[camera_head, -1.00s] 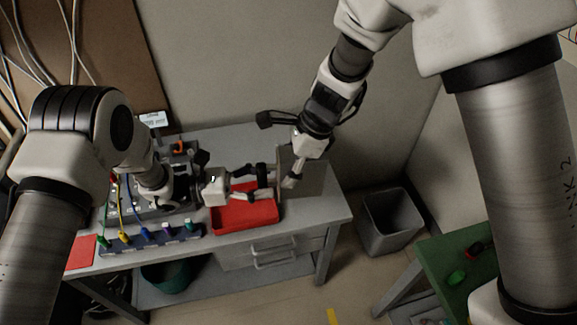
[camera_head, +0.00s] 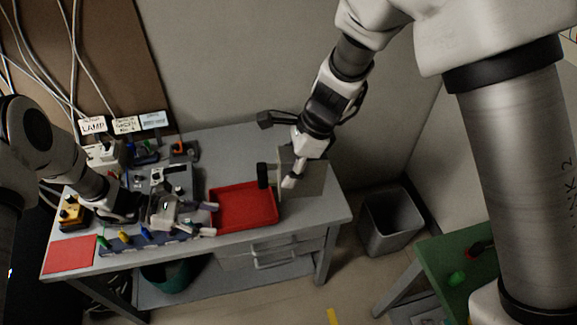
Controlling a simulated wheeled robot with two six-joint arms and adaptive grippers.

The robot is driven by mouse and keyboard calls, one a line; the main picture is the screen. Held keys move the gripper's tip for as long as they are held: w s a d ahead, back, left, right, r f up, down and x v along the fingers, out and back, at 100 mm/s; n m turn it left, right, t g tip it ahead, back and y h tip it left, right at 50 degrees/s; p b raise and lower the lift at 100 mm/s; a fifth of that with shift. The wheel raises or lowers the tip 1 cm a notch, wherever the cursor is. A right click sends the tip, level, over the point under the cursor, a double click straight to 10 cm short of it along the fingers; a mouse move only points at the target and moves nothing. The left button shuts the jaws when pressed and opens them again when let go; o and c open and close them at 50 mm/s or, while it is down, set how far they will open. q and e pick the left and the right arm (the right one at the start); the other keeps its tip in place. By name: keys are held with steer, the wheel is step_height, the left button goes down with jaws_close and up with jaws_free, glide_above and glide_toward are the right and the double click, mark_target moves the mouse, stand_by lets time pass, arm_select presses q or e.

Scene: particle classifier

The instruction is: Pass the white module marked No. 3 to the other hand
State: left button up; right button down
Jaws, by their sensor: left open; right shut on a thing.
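The module (camera_head: 312,179) is a pale, flat-faced block with a black part sticking out on its left side. It is held up over the right part of the grey table, beside the red tray. No number can be read on it. My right gripper (camera_head: 291,179) is shut on it, coming down from above. My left gripper (camera_head: 208,220) is open and empty, low over the left edge of the red tray, apart from the module.
The red tray (camera_head: 245,226) on the grey table (camera_head: 225,150) looks empty. Left of it are a device with knobs, a rack with coloured plugs (camera_head: 124,237), a yellow box (camera_head: 72,213) and a red mat (camera_head: 70,256). A grey bin (camera_head: 390,222) stands on the floor at right.

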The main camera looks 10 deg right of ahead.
steer(key=shift+a, duration=0.1)
arm_select(q)
steer(key=s+a+f+m+t+y, duration=0.1)
steer(key=s+a+f+m+y, duration=0.4)
steer(key=s+a+f+y, duration=0.4)
steer(key=s+a+f+m+y, duration=0.5)
steer(key=s+a+f, duration=0.15)
steer(key=a, duration=0.35)
steer(key=s+d+r+m+t+h, duration=0.1)
steer(key=s+d+r+m, duration=0.1)
steer(key=s+m, duration=0.3)
steer(key=s+r, duration=0.1)
steer(key=s, duration=0.3)
steer(key=shift+s, duration=0.1)
